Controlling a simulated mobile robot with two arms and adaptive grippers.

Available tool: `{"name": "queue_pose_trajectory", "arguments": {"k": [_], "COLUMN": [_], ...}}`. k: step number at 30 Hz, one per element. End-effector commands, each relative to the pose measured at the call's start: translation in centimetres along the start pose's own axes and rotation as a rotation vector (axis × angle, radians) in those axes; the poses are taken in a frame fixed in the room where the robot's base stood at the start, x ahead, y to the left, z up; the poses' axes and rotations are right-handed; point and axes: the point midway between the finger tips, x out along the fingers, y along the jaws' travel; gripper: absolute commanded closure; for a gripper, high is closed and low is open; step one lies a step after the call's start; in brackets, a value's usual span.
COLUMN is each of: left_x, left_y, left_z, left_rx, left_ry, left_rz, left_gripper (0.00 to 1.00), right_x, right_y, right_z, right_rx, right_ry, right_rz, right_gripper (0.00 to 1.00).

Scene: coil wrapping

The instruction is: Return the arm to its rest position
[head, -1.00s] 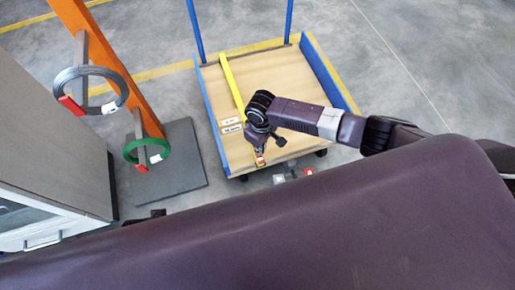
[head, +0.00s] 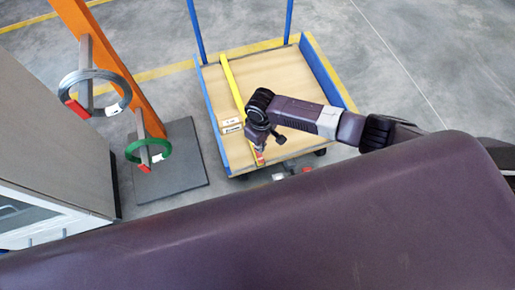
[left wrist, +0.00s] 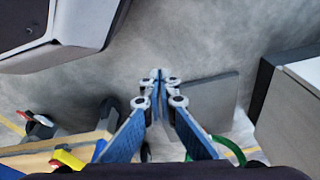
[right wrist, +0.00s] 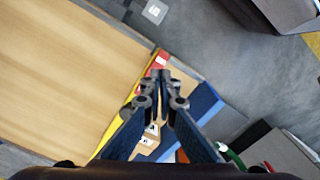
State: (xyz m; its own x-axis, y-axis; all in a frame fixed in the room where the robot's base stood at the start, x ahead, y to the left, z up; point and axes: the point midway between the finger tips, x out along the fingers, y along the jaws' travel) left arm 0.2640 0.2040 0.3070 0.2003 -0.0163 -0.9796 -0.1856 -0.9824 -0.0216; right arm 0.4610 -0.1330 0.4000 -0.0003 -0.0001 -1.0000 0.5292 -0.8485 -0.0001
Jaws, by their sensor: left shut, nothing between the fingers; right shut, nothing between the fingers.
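My right arm reaches in from the right in the head view. My right gripper (head: 262,135) hangs above the near part of a wooden cart, and its tips are hard to make out there. In the right wrist view, the right gripper's (right wrist: 161,76) fingertips meet with nothing between them, over the cart's edge. My left gripper (left wrist: 157,76) shows in the left wrist view, shut and empty, with bare floor and a dark base plate beyond it.
The cart (head: 300,125) has blue sides and a yellow strip (head: 232,85). An orange post (head: 118,65) carries a grey coil (head: 68,84) above a green coil (head: 131,150). A grey cabinet (head: 50,150) stands at the left. Floor beyond the cart is clear.

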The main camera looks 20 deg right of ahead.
Motion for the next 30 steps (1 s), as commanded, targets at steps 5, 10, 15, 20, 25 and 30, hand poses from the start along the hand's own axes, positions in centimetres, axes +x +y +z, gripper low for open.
{"name": "queue_pose_trajectory", "arguments": {"k": [5, 10, 15, 20, 25, 30], "left_x": [0.5, 0.5, 0.5, 0.5, -0.4, -3.8], "left_y": [0.0, 0.0, 0.0, 0.0, 0.1, -0.1], "left_z": [0.4, 0.4, 0.4, 0.4, -0.2, -2.5], "left_rx": [0.001, 0.001, 0.001, 0.001, 0.000, -0.003], "left_ry": [-0.002, -0.002, -0.002, -0.002, 0.004, 0.024], "left_rz": [0.001, 0.000, 0.000, 0.000, 0.001, -0.002], "left_gripper": [1.00, 1.00, 1.00, 1.00, 1.00, 1.00], "right_x": [-0.2, -0.2, -0.2, -0.2, -0.3, -1.9], "right_y": [0.0, 0.0, 0.0, 0.0, -2.5, -9.6], "right_z": [0.0, 0.0, 0.0, 0.0, 0.2, 0.9], "right_rx": [0.000, 0.000, 0.000, 0.000, -0.021, -0.065], "right_ry": [0.000, 0.000, 0.000, 0.000, 0.016, 0.094], "right_rz": [0.000, 0.000, 0.000, 0.000, -0.033, -0.128], "right_gripper": [1.00, 1.00, 1.00, 1.00, 1.00, 1.00]}}
